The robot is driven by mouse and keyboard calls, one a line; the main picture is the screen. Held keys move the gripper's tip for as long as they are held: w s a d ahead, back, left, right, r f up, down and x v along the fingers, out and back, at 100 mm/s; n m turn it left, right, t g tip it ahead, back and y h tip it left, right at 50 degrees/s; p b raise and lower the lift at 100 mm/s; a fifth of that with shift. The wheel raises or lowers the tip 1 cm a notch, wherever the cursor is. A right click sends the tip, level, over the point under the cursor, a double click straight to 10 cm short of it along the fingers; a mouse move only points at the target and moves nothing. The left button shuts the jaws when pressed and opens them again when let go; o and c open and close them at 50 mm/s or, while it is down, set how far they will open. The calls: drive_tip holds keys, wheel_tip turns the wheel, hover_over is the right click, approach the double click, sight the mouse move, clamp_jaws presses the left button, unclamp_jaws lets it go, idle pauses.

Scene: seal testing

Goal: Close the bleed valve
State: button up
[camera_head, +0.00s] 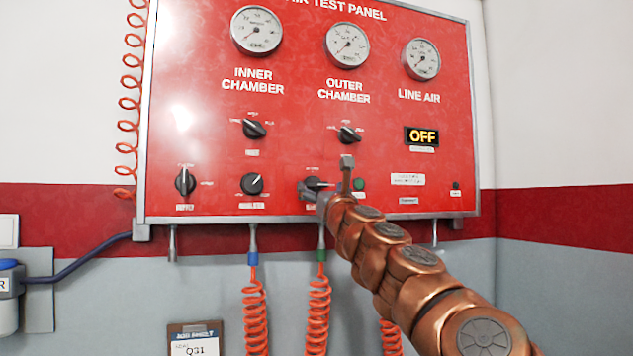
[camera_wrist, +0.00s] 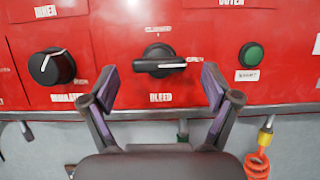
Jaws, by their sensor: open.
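The bleed valve knob (camera_wrist: 160,62) is a black rotary knob on the red panel with a "BLEED" label below it. Its white pointer line lies horizontal, toward the mark on the right. In the head view the knob (camera_head: 317,184) is partly covered by my gripper (camera_head: 330,178). In the wrist view my gripper (camera_wrist: 162,84) is open, with one finger on each side of the knob. The fingers look apart from the knob; their exact depth to the panel is hard to tell.
A black knob (camera_wrist: 52,66) is left of the bleed knob and a green button (camera_wrist: 251,55) is right. Orange coiled hoses (camera_head: 318,305) hang below the panel's lower edge (camera_head: 220,219). The display (camera_head: 422,137) reads OFF. Gauges (camera_head: 257,30) line the top.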

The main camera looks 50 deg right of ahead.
sight(318, 184)
drive_tip(key=shift+p+x, duration=0.45)
drive_tip(key=shift+x, duration=1.4)
drive_tip(key=shift+a, duration=0.1)
drive_tip(key=c, duration=1.2)
drive_tip(key=shift+o, duration=0.2)
